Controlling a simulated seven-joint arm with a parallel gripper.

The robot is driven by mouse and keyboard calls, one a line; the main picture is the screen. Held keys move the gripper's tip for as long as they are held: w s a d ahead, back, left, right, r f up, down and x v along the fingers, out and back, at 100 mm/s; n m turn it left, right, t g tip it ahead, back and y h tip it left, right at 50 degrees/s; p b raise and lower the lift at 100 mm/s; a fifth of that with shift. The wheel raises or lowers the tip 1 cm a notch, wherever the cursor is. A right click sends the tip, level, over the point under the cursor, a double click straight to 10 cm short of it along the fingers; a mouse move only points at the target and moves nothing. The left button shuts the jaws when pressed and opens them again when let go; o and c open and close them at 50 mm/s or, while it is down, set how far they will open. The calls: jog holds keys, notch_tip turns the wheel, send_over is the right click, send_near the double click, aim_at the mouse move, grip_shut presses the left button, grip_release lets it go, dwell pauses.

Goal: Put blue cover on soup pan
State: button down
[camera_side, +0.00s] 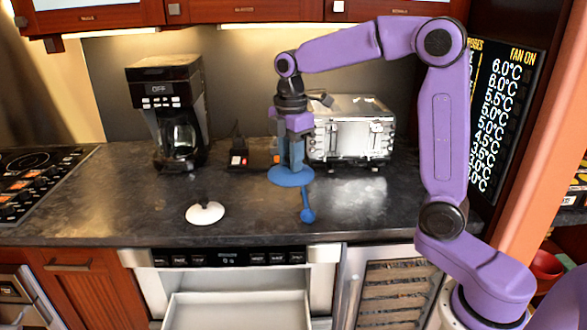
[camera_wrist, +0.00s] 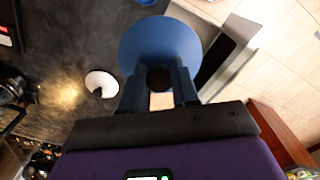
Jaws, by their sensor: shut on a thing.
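The blue cover (camera_side: 291,176) is a flat round disc below my gripper (camera_side: 292,150), over the dark counter beside the silver toaster oven. My gripper is shut on the cover's dark knob, which shows between the fingers in the wrist view (camera_wrist: 160,78). The cover's blue disc (camera_wrist: 160,42) spreads out beyond the fingertips there. I cannot tell whether the cover touches what is under it. A slim blue piece with a rounded end (camera_side: 307,214) sticks out in front of the cover; whether it is a pan handle or a separate utensil is unclear. No pan body is clearly visible.
A coffee maker (camera_side: 172,115) and the toaster oven (camera_side: 350,130) stand at the back. An open drawer (camera_side: 238,310) juts out below the counter. The front left counter is mostly clear.

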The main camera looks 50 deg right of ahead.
jog(key=a+n, duration=0.6)
jog(key=a, duration=1.7)
notch_tip(320, 180, down, 47)
jog(key=w, duration=0.1)
jog(key=shift+d, duration=0.2)
jog(key=shift+f, duration=0.5)
dwell(0.7)
jog(key=shift+c, duration=1.4)
grip_release()
notch_tip(320, 180, up, 7)
dwell(0.3)
